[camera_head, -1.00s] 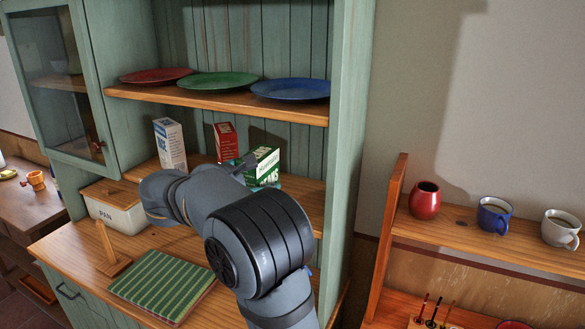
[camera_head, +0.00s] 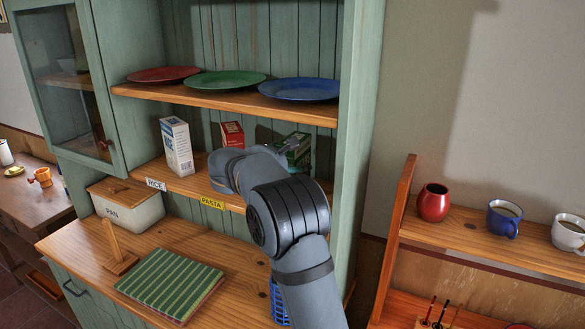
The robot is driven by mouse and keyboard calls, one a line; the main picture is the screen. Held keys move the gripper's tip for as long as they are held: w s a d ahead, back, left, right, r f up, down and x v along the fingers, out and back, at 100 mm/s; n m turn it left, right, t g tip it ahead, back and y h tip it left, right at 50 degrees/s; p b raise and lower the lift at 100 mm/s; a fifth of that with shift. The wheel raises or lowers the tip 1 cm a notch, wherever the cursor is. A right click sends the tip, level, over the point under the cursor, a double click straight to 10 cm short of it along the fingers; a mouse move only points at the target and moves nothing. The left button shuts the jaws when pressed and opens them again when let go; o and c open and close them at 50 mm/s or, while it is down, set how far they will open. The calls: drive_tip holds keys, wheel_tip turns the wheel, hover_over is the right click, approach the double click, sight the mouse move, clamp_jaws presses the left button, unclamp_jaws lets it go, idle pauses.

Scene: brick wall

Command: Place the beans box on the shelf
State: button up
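The beans box (camera_head: 302,158), green, is at the right end of the middle cabinet shelf (camera_head: 184,186), close to the right side panel. My forearm and wrist cover its lower part, so I cannot tell whether it touches the shelf. My gripper (camera_head: 288,147) is at the box, mostly hidden behind my own arm. Its fingertips do not show clearly, so I cannot tell whether it grips the box.
A white and blue rice box (camera_head: 177,146) and a red box (camera_head: 232,135) stand on the same shelf, above RICE and PASTA labels. Plates, one of them green (camera_head: 227,81), lie on the shelf above. A bread bin (camera_head: 128,206) and striped cloth (camera_head: 170,282) are below.

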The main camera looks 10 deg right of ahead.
drive_tip(key=shift+s+a+r, duration=0.15)
drive_tip(key=shift+a, duration=0.15)
drive_tip(key=o, duration=1.2)
drive_tip(key=shift+d+f, duration=0.15)
drive_tip(key=shift+f, duration=0.05)
drive_tip(key=o, duration=0.5)
drive_tip(key=shift+c, duration=0.2)
drive_tip(key=b+v, duration=0.2)
drive_tip(key=v, duration=1)
drive_tip(key=shift+r, duration=0.1)
